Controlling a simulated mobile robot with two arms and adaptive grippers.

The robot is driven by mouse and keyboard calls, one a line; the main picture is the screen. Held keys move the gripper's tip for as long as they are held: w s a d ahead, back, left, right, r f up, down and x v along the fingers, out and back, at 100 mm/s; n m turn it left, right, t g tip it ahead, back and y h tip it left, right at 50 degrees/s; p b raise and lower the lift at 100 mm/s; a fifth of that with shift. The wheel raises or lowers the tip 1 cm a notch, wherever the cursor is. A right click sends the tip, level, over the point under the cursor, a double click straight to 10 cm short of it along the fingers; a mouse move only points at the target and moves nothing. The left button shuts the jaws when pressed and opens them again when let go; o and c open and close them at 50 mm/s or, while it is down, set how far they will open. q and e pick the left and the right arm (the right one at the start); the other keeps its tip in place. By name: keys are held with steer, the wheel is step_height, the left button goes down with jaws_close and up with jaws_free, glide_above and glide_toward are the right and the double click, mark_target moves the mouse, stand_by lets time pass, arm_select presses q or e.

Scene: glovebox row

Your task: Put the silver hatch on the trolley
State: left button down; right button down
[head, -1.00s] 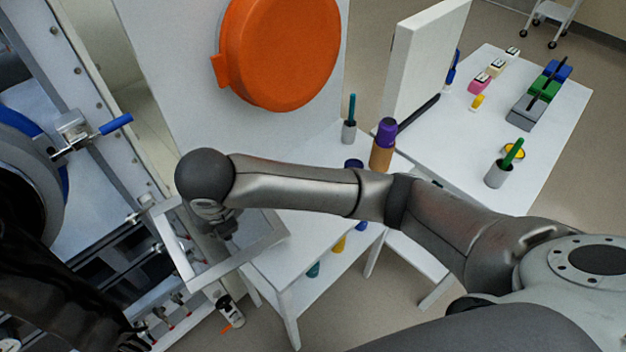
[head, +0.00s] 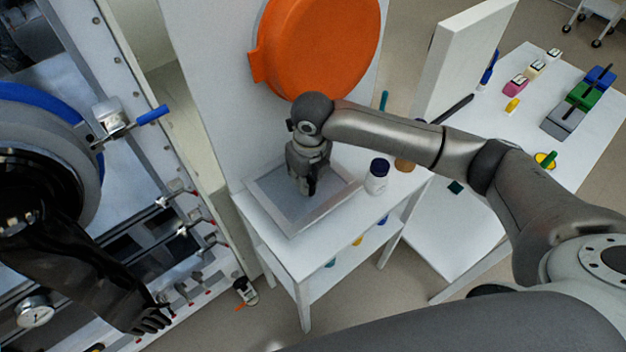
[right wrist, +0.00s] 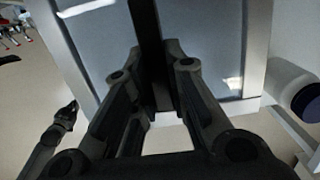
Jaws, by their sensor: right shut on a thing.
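The silver hatch (head: 322,218) is a flat rectangular panel with a light metal frame and a grey middle. It lies roughly level over the left part of the top of the white two-level trolley (head: 372,212). Whether it touches the top, I cannot tell. My right gripper (head: 308,188) points down at the hatch's middle, shut on its dark handle. In the right wrist view the fingers (right wrist: 160,85) close on the dark handle, with the hatch (right wrist: 222,50) behind. The fingers partly hide the hatch.
A white bottle with a dark cap (head: 377,176) stands close to the right of the hatch. The large orange round cover (head: 318,45) is on the white panel behind. A black glove (head: 130,300) hangs at the left. A wheeled cart (head: 597,12) stands far right.

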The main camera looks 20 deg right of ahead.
steer(key=f, duration=0.1)
steer(key=w+d+f, duration=0.1)
steer(key=w+f, duration=0.1)
steer(key=shift+d+p, duration=0.3)
steer(key=shift+d, duration=0.1)
steer(key=shift+w+d+f+p, duration=0.15)
steer(key=shift+f+p, duration=0.15)
steer(key=shift+f, duration=1.6)
steer(key=c, duration=1.4)
jaws_free()
steer(key=shift+c, duration=0.2)
steer(key=shift+r, duration=0.1)
steer(key=r, duration=0.2)
steer(key=r+b, duration=0.1)
steer(key=r, duration=0.2)
steer(key=s+r, duration=0.1)
steer(key=r, duration=0.1)
steer(key=shift+d+r+b, duration=0.15)
steer(key=shift+d+b, duration=0.05)
steer(key=shift+b, duration=0.2)
